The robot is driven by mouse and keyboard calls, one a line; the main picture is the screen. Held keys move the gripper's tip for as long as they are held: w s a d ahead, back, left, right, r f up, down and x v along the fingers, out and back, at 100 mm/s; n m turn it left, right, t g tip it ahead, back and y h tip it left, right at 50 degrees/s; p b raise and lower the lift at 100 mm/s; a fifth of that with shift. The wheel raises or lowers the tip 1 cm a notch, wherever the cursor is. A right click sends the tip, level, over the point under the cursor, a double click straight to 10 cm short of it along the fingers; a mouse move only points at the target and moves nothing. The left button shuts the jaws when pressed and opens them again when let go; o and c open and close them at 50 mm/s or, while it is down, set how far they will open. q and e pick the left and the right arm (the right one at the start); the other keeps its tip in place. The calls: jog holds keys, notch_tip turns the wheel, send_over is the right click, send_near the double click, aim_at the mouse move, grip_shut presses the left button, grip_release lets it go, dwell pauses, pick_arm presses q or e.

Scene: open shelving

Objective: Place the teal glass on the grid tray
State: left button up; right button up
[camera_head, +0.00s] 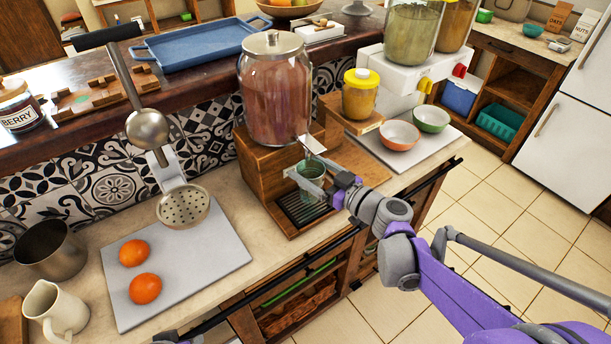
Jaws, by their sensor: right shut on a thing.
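The teal glass (309,172) is upright, below the large dispenser jar at the wooden stand. My right gripper (322,181) is shut on it from the right side. The dark grid tray (290,209) sits in the front of the wooden stand, directly beneath the glass. The glass bottom overlaps the tray in the picture; I cannot tell whether it touches. A small part of my left arm (178,339) shows at the bottom edge; its fingers cannot be made out.
The dispenser jar (273,93) stands close above and behind the glass. A yellow-lidded jar (361,95) and two bowls (398,135) are to the right.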

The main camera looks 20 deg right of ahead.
jog(key=shift+x, duration=0.85)
jog(key=shift+f+b, duration=0.3)
jog(key=shift+f, duration=1.4)
